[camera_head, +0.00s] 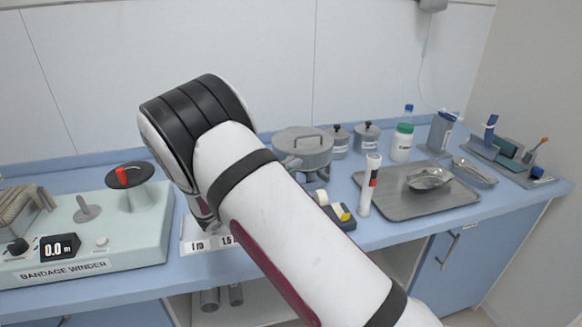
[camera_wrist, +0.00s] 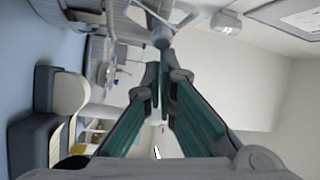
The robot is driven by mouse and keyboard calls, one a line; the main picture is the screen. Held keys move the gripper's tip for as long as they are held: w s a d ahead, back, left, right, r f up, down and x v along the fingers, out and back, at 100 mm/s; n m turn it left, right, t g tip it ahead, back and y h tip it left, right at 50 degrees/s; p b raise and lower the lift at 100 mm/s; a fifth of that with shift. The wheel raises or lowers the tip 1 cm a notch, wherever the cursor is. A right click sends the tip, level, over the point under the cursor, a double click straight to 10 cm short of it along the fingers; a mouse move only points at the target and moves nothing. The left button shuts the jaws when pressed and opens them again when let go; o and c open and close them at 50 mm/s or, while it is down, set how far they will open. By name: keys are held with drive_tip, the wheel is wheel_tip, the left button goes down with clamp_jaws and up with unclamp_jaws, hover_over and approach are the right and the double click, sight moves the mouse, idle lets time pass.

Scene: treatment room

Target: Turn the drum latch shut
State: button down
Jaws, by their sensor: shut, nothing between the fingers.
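The grey metal drum (camera_head: 303,150) stands at the back of the counter, with a flat lid and a bar handle on top. My arm hides part of its lower left side. I cannot clearly make out its latch in the head view. In the wrist view, a grey rounded end with thin bars (camera_wrist: 161,40) lies just beyond my fingertips; it may be part of the drum or its latch. My gripper (camera_wrist: 160,90) has teal fingers close together, shut and empty. Whether they touch the grey part, I cannot tell.
A tape dispenser (camera_head: 340,214) and a white pen-like device (camera_head: 369,187) stand in front of the drum. A steel tray (camera_head: 410,205) lies to the right, lidded jars (camera_head: 366,137) behind. The bandage winder (camera_head: 90,245) fills the left.

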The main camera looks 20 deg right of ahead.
drive_tip(key=shift+w+a+r, duration=0.2)
drive_tip(key=shift+r, duration=0.05)
idle(0.7)
drive_tip(key=s+d+r+p, duration=0.1)
drive_tip(key=s+d+p, duration=0.2)
drive_tip(key=p, duration=0.1)
drive_tip(key=b+v, duration=0.2)
drive_tip(key=v, duration=0.8)
drive_tip(key=shift+a, duration=0.2)
drive_tip(key=shift+w, duration=0.15)
